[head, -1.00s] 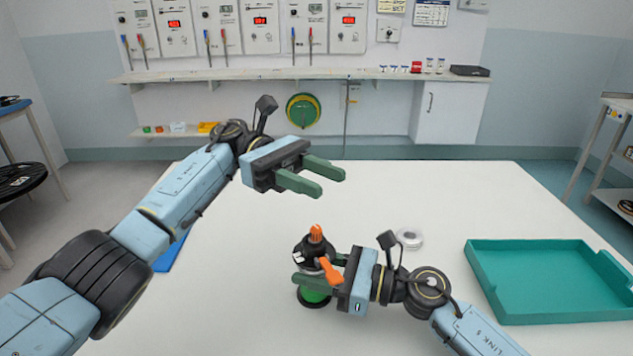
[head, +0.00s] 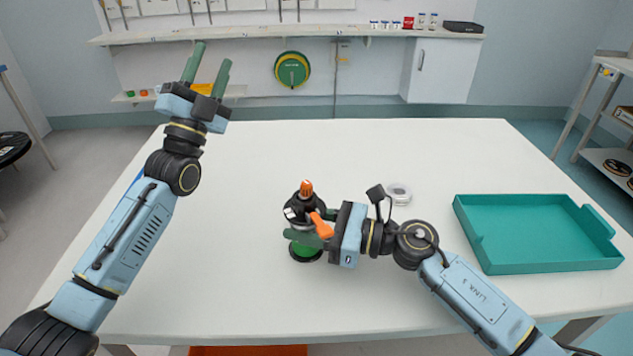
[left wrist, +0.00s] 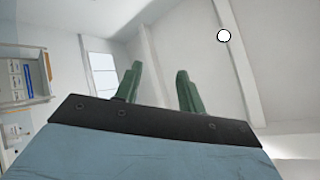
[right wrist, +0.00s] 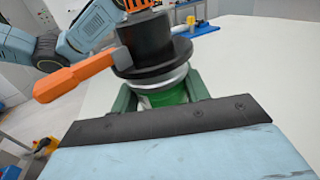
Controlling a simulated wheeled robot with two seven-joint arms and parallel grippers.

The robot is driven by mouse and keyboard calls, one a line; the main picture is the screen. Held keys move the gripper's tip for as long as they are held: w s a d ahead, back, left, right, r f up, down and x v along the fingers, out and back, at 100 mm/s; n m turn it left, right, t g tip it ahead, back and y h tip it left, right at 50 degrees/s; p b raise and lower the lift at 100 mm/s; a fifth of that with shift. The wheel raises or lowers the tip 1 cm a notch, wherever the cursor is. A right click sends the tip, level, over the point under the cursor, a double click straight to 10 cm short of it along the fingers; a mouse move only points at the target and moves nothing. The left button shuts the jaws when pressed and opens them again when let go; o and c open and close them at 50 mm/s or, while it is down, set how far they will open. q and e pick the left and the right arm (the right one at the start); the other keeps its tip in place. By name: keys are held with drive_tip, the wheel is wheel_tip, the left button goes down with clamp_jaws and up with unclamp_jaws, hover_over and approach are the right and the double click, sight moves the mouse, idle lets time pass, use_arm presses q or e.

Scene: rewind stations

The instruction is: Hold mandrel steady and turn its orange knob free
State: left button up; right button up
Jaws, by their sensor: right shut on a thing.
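The mandrel (head: 293,214) stands upright on the white table, with a black body, a green lower part (head: 305,250) and a dark base. The orange knob (head: 306,188) is on its top, and an orange lever (head: 321,227) sticks out from its side. My right gripper (head: 312,228) is shut around the mandrel from the right; the right wrist view shows its fingers on either side of the green part (right wrist: 172,96). My left gripper (head: 207,68) is raised at the back left, away from the mandrel. Its green fingers are apart and empty, as the left wrist view also shows (left wrist: 158,85).
A teal tray (head: 535,268) lies on the right of the table. A small white-grey ring (head: 398,193) lies behind my right gripper. A wall shelf (head: 290,32) and a white cabinet (head: 437,72) stand beyond the table.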

use_arm(q)
wheel_tip(320, 180, down, 5)
drive_tip(key=a+n+g+y, duration=0.1)
drive_tip(key=n+g+y, duration=0.15)
drive_tip(key=n, duration=0.25)
drive_tip(key=g+h, duration=0.8)
drive_tip(key=g, duration=0.7)
approach(301, 188)
drive_tip(key=shift+y, duration=0.25)
drive_tip(key=x, duration=1.2)
drive_tip(key=shift+w+d+r, duration=0.1)
drive_tip(key=shift+w+d, duration=0.1)
drive_tip(key=shift+d, duration=0.2)
drive_tip(key=shift+c, duration=0.5)
clamp_jaws()
